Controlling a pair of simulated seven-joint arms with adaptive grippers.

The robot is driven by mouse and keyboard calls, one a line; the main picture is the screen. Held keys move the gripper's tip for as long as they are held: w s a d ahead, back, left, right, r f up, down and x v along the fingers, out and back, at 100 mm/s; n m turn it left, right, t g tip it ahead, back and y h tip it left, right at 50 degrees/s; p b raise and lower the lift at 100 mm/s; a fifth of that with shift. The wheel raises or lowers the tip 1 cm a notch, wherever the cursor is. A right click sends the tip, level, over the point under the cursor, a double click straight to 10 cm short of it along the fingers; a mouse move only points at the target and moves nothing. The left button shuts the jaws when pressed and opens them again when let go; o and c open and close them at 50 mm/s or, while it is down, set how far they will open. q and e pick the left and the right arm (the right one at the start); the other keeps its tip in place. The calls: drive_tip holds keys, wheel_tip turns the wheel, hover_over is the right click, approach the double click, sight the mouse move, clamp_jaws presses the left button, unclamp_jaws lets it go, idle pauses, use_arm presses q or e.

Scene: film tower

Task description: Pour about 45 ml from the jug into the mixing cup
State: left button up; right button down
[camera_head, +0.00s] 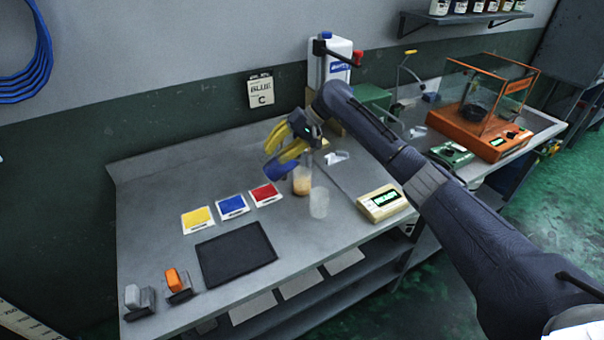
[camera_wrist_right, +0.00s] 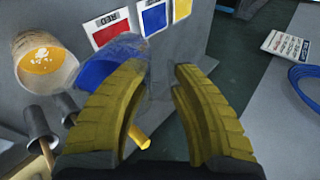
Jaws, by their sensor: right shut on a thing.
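My right gripper (camera_head: 290,147), with yellow fingers, is above the bench behind the coloured cards. It is shut on a blue vessel (camera_head: 281,171), which I take to be the jug; it looks tilted. In the right wrist view the blue vessel (camera_wrist_right: 112,58) lies beside the left finger of the gripper (camera_wrist_right: 160,85), with a short yellow-orange bar at its lower end. A clear cup with orange liquid (camera_head: 302,182) stands just right of the vessel; the wrist view shows it too (camera_wrist_right: 45,62). An empty-looking translucent cup (camera_head: 319,203) stands in front of it. I cannot tell which is the mixing cup.
A digital scale (camera_head: 382,203) stands to the right of the cups. Yellow, blue and red cards (camera_head: 232,206) and a black mat (camera_head: 236,255) lie to the left. A white bottle (camera_head: 334,62) stands behind. My right arm crosses the bench's right side.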

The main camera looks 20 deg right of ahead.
sight(265, 166)
drive_tip(key=shift+d+r+y, duration=0.3)
drive_tip(key=shift+r+y, duration=0.15)
drive_tip(key=shift+y, duration=0.25)
idle(0.3)
drive_tip(key=shift+d+f+y+p, duration=0.2)
drive_tip(key=shift+d+y+p, duration=0.2)
drive_tip(key=shift+y+p, duration=0.35)
idle(2.0)
drive_tip(key=shift+a+r+h, duration=0.35)
drive_tip(key=shift+a+h, duration=0.05)
drive_tip(key=shift+h, duration=0.35)
drive_tip(key=shift+a+f+h, duration=0.45)
drive_tip(key=shift+f+h, duration=0.15)
drive_tip(key=shift+h, duration=0.15)
drive_tip(key=shift+a+f+h, duration=0.4)
drive_tip(key=shift+f+h, duration=0.2)
drive_tip(key=shift+h, duration=0.15)
drive_tip(key=shift+w+a+f+h, duration=0.1)
drive_tip(key=shift+a+f+h, duration=0.3)
drive_tip(key=shift+a+h, duration=0.2)
drive_tip(key=shift+w+a+f+h, duration=0.1)
drive_tip(key=shift+a+f+h, duration=0.3)
drive_tip(key=shift+a+h, duration=0.15)
drive_tip(key=shift+s+f+b, duration=0.1)
drive_tip(key=shift+f+b, duration=0.05)
drive_tip(key=shift+b, duration=0.15)
